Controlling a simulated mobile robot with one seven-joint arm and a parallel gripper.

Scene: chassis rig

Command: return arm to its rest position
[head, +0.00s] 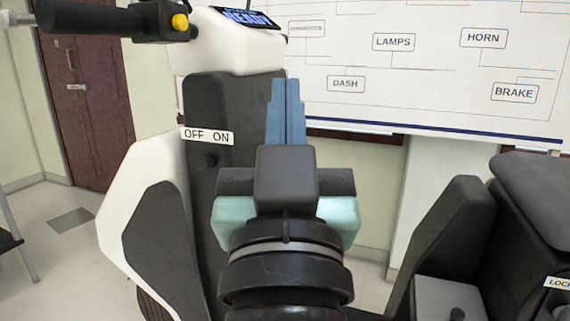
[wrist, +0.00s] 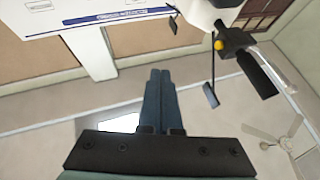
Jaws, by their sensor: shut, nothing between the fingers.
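My gripper (head: 287,112) is in the middle of the head view, with its two blue fingers pressed together and pointing up. It is shut and empty. In the head view it stands in front of the dark front panel (head: 225,110) of a white and black scooter chassis. In the wrist view my gripper (wrist: 160,98) also shows with its fingers together and nothing between them. My arm's dark wrist and pale green parts fill the lower middle of the head view.
The scooter has a handlebar grip (head: 85,17), a yellow button (head: 180,22), a lit display (head: 245,17) and an OFF ON label (head: 207,135). A wiring whiteboard (head: 420,60) is behind. A black seat (head: 540,190) is at right. A brown door (head: 88,100) is at left.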

